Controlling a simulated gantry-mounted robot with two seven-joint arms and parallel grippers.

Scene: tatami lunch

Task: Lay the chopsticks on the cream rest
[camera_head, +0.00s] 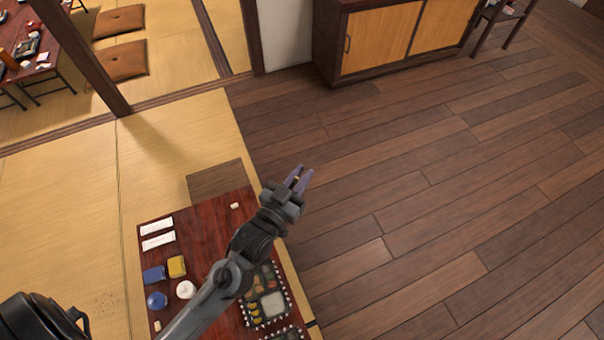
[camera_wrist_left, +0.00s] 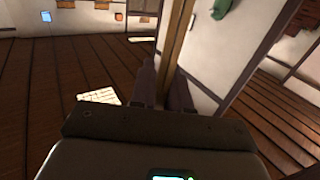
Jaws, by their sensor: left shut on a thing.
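My left gripper (camera_head: 298,180) is above the far right edge of the dark red table (camera_head: 210,238), with its purple fingers pointing away. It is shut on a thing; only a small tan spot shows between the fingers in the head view. In the left wrist view a tan-brown bar rises from between the fingers (camera_wrist_left: 162,88); I cannot tell surely whether it is the chopsticks or a post behind. A small cream block (camera_head: 235,206), which looks like the cream rest, lies near the table's far edge, left of the gripper. My right gripper is not in view.
The table also holds white cloths (camera_head: 158,241), blue pieces (camera_head: 154,274), a yellow block (camera_head: 177,266), a white round piece (camera_head: 185,289) and a bento tray (camera_head: 289,305) partly behind my arm. The table top around the cream block is clear. Open plank floor lies to the right.

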